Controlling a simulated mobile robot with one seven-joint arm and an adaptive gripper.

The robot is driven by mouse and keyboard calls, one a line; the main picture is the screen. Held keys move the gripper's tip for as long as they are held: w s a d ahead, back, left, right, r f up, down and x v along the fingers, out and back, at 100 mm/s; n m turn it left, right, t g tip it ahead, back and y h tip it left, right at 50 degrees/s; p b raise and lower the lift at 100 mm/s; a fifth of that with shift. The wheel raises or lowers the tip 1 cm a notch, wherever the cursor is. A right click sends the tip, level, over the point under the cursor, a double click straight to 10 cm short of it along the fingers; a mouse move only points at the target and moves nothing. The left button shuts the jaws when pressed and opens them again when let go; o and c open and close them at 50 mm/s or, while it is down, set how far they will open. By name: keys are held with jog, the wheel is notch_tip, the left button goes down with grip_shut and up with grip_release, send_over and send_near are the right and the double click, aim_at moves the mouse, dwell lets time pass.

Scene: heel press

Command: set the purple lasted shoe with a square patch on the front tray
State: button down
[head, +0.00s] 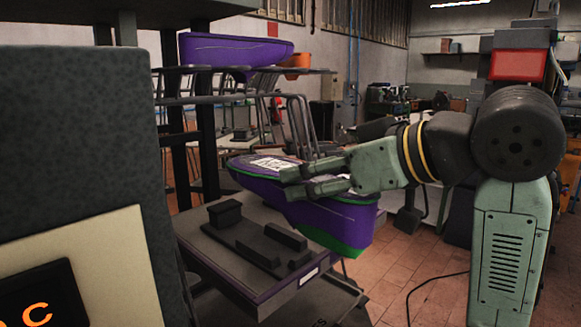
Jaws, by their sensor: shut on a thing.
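A purple shoe (335,219) with a green lower edge hangs in my gripper (292,183). Its top face carries white printed areas (268,163), partly hidden by the fingers; I cannot tell whether a square patch is among them. My gripper reaches in from the right and is shut on the shoe. The shoe is over the back right part of a grey tray (215,252) and appears to be above it. The tray has black blocks (262,245) on its surface and a small white label on its front edge.
Another purple shoe (235,50) with a white line rests on a rack (175,100) at upper left, with an orange item (297,61) behind. A large dark grey panel (75,150) blocks the left side. Tiled floor (400,270) is open at right, crossed by a black cable.

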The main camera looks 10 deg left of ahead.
aim_at(257, 170)
jog(key=shift+a+r, duration=0.1)
jog(key=shift+a, duration=0.3)
jog(key=shift+w+a+r+b+x, duration=0.1)
jog(key=shift+r+b+x, duration=0.3)
jog(key=shift+x, duration=1.45)
jog(key=shift+w+a+r+b+x, duration=0.15)
jog(key=shift+r+b+x, duration=0.2)
jog(key=shift+x, duration=1.55)
jog(key=shift+w+a+r+b+x, duration=0.1)
jog(key=shift+r+b+x, duration=0.25)
jog(key=shift+x, duration=1.5)
jog(key=shift+w+a+f, duration=0.1)
jog(key=shift+a+f, duration=0.05)
jog(key=shift+a, duration=0.05)
jog(key=shift+f+b, duration=0.85)
jog(key=shift+f, duration=0.3)
jog(key=shift+f+b, duration=0.4)
jog(key=shift+f, duration=0.25)
jog(key=c, duration=0.6)
grip_release()
jog(key=shift+c, duration=0.2)
jog(key=shift+f, duration=0.1)
jog(key=shift+d, duration=0.1)
jog(key=v, duration=1.2)
